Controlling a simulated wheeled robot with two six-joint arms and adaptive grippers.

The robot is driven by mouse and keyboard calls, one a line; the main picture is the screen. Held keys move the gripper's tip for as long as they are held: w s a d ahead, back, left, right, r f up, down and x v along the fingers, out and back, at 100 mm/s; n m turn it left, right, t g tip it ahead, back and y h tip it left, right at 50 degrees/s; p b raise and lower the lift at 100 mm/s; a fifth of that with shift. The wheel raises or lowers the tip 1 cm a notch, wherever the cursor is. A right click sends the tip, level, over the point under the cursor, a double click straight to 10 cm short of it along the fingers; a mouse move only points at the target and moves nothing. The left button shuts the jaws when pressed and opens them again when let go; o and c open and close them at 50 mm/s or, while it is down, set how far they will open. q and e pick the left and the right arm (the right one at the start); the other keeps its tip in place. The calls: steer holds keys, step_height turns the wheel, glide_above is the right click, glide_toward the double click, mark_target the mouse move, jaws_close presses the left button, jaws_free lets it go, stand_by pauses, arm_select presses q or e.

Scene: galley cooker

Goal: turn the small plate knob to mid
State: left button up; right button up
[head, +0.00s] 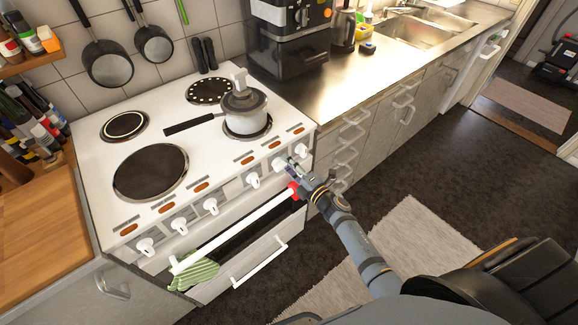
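The white cooker (90,190) has a row of white knobs along its sloped front. My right gripper (287,164) is at the right part of this row, with its tips at or just beside the second knob from the right (278,163). Whether the tips touch this knob, or are open or closed around it, is too small to tell. The rightmost knob (303,150) is just beyond the gripper. Which knob belongs to the small plate (124,125) cannot be read. My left gripper is not in view.
A lidded pot (245,115) stands on the front right plate, its black handle pointing left. The white oven rail (235,232) runs below the knobs, close under my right gripper, with a green striped cloth (196,270) at its left end. The floor (455,160) to the right is open.

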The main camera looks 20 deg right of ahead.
steer(key=shift+o, duration=0.2)
steer(key=shift+f, duration=0.2)
steer(key=shift+s+d, duration=0.15)
steer(key=shift+s, duration=0.2)
steer(key=v, duration=1.1)
steer(key=shift+r, duration=0.1)
steer(key=s+d+f+m+g+h, duration=0.2)
steer(key=s+d+f+m, duration=0.15)
steer(key=f, duration=0.55)
steer(key=s+d+f+m+g+h, duration=0.25)
steer(key=s+f+m, duration=0.2)
steer(key=f, duration=0.45)
steer(key=s+d+f+m+g+h, duration=0.2)
steer(key=s+f+m, duration=0.15)
steer(key=f, duration=0.55)
steer(key=s+a+f+m+g, duration=0.1)
steer(key=s+f+m+g, duration=0.3)
steer(key=s+f, duration=0.3)
steer(key=s+a+f+m+g, duration=0.2)
steer(key=s+f+m+g, duration=0.3)
steer(key=s, duration=1.3)
step_height(320, 180, down, 3)
steer(key=shift+s+f+m, duration=0.1)
steer(key=shift+s+m, duration=0.2)
steer(key=shift+m, duration=0.35)
